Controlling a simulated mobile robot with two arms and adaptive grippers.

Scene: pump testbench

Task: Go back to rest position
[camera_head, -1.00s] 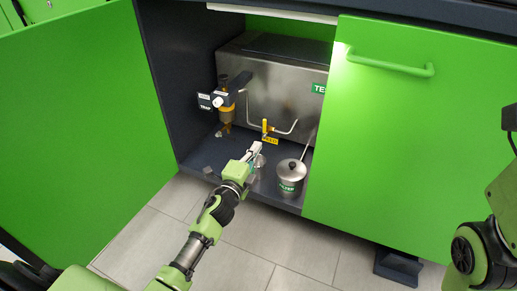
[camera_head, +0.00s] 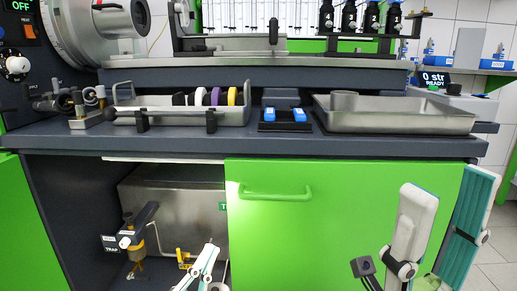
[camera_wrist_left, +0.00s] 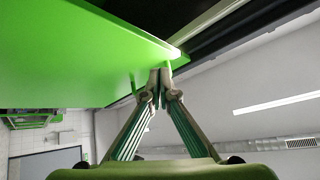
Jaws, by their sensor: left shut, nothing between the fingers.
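My left gripper (camera_head: 208,256) is at the bottom of the head view, in front of the open cabinet bay. Its fingertips also show in the left wrist view (camera_wrist_left: 160,84), closed together with nothing between them, near a green panel (camera_wrist_left: 80,55). My right gripper (camera_head: 442,205) is large at the lower right of the head view, in front of the green cabinet door. Its white finger and its teal-padded finger point up and stand apart, with nothing visible between them.
The green door (camera_head: 330,240) has a bar handle. A metal tank (camera_head: 180,190) and a trap (camera_head: 128,235) stand inside the bay.

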